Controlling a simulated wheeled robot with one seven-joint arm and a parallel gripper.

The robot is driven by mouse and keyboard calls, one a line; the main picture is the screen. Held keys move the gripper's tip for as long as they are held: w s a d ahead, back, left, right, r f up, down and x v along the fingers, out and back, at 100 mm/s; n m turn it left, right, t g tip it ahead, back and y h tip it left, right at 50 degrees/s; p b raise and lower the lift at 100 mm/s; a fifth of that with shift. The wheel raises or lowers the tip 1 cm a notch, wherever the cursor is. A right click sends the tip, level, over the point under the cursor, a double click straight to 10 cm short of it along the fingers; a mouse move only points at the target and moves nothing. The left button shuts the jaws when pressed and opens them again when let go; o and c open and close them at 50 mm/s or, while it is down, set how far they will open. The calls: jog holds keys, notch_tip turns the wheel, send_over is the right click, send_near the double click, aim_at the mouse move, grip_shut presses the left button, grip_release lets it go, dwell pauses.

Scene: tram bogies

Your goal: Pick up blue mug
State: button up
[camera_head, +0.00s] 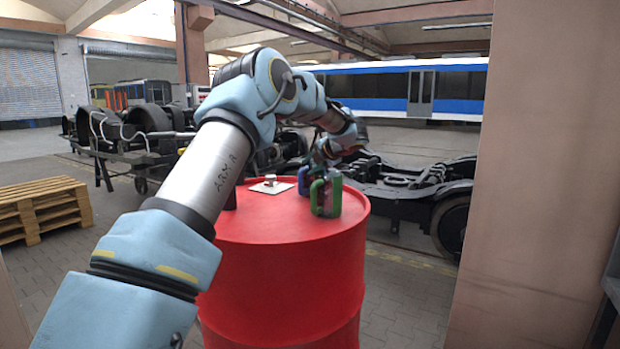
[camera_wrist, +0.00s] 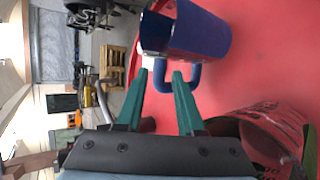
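In the head view my gripper (camera_head: 318,158) is small, above and beside the mugs. Whether a fingertip touches the handle I cannot tell.
Bogies (camera_head: 410,185) stand behind the barrel; pallets (camera_head: 40,210) are at left, a wall at right.

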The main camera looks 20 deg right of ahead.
jog(key=shift+x, duration=1)
grip_shut()
dwell(0.7)
